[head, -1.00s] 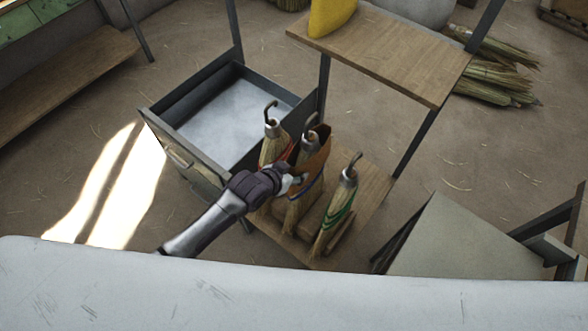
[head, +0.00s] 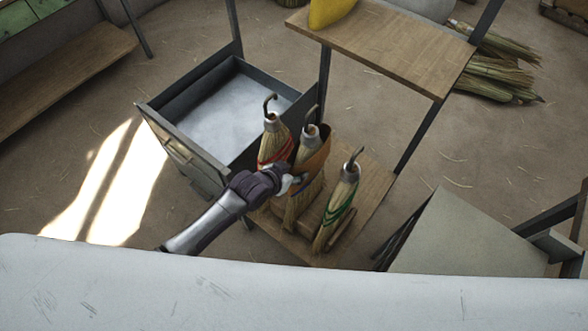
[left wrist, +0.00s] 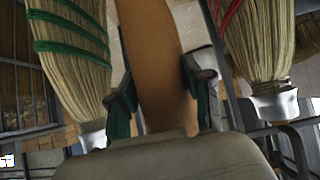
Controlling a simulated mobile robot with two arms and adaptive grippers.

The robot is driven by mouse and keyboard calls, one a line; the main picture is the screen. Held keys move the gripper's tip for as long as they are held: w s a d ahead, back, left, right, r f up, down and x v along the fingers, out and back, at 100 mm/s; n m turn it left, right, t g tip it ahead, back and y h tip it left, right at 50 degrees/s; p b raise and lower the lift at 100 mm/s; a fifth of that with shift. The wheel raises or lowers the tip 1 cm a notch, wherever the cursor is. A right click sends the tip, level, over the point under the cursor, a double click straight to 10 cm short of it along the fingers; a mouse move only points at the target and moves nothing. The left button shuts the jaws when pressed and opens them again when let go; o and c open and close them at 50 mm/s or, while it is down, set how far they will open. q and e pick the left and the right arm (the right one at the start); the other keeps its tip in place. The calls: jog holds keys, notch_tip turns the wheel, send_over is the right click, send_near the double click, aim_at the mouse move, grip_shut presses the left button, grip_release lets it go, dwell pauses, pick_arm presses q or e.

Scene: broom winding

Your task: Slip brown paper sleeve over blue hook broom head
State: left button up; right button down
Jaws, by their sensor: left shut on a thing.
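Three straw brooms with metal caps and hooks stand on a low wooden shelf. The middle broom (head: 312,128) has the brown paper sleeve (head: 325,148) about its upper straw, with its cap and hook sticking out above. I cannot tell whether the sleeve goes fully around; its blue bands are not clear now. My left gripper (head: 297,181) is shut on the sleeve's lower edge at the front. In the left wrist view the sleeve (left wrist: 152,60) runs between the two fingers (left wrist: 168,100) and hides the broom behind it. My right gripper is not in view.
The red-banded broom (head: 274,142) stands close on the left, the green-banded broom (head: 342,200) on the right. An open metal drawer (head: 215,105) lies left of them. An upper wooden shelf (head: 390,50) with a yellow object (head: 330,12) is behind. A grey panel (head: 450,240) stands at right.

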pick_arm(q)
jog(key=shift+f+b, duration=3.6)
jog(key=shift+f, duration=1.45)
jog(key=shift+f+b, duration=0.55)
jog(key=shift+f, duration=0.25)
jog(key=o, duration=1)
